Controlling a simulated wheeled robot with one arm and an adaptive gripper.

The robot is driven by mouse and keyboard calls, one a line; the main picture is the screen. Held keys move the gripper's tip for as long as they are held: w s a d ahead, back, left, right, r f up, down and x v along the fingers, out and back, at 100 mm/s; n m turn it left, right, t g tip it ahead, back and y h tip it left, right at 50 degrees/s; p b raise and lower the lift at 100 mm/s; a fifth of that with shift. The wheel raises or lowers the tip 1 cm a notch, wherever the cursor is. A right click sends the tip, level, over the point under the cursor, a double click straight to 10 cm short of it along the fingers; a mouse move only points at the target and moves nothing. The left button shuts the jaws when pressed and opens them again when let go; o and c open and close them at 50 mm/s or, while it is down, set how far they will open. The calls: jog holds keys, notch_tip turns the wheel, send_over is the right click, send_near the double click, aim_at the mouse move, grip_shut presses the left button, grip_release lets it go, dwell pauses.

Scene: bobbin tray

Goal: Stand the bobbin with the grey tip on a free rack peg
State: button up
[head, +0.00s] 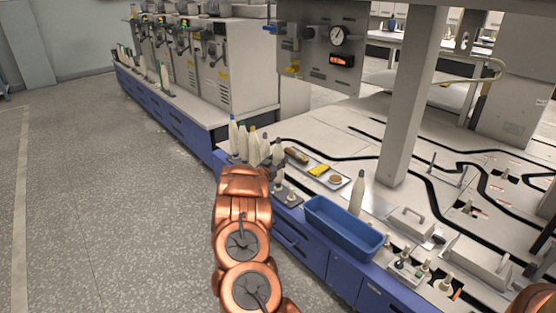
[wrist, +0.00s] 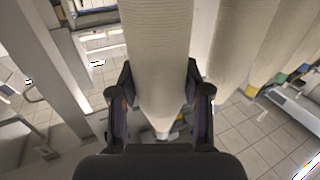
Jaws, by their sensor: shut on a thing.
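My gripper (wrist: 160,108) is shut on a cream bobbin (wrist: 158,45), with one finger on each side near its narrow end. Its tip at the bottom of the wrist view looks grey, but is small and partly hidden. The bobbin at the right end of the row (head: 277,152) there seems to be the held one, though I cannot be sure. Bare rack pegs (head: 290,196) show just right of my arm. Whether the held bobbin touches a peg is hidden.
Other bobbins with coloured tips (head: 234,132) stand close beside it, also on the right of the wrist view (wrist: 235,40). A tray with small items (head: 345,184), a lone bobbin (head: 358,192) and a blue bin (head: 345,230) lie to the right. A pillar (head: 411,100) rises behind.

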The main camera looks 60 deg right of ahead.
jog(key=shift+f, duration=0.6)
dwell(0.7)
jog(key=o, duration=0.9)
jog(key=shift+o, duration=0.2)
jog(key=s+a+p, duration=0.1)
jog(key=a+p, duration=0.1)
jog(key=a, duration=0.9)
jog(key=shift+s+p, duration=0.2)
jog(key=shift+p, duration=0.1)
dwell(0.4)
